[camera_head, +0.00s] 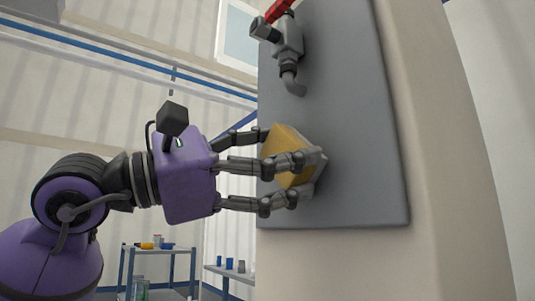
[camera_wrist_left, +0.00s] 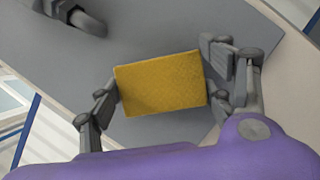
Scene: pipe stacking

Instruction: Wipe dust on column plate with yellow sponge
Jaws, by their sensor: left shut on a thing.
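My left gripper (camera_head: 286,160) is shut on the yellow sponge (camera_head: 281,141), its fingers on opposite sides of it. The left wrist view shows the sponge (camera_wrist_left: 160,84) as a yellow block between the fingers of the left gripper (camera_wrist_left: 160,90). The sponge is at the grey column plate (camera_head: 350,130), near its lower left part; whether it presses on the plate I cannot tell. The plate also shows behind the sponge in the left wrist view (camera_wrist_left: 150,40). I see no clear dust on the plate; the part behind the sponge is hidden. My right gripper is not in view.
A tap with a red handle (camera_head: 288,45) sticks out from the upper plate, above the sponge. The pale column (camera_head: 440,150) surrounds the plate. A shelf cart (camera_head: 160,250) and a table (camera_head: 230,270) with small items stand behind. The plate's right side is clear.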

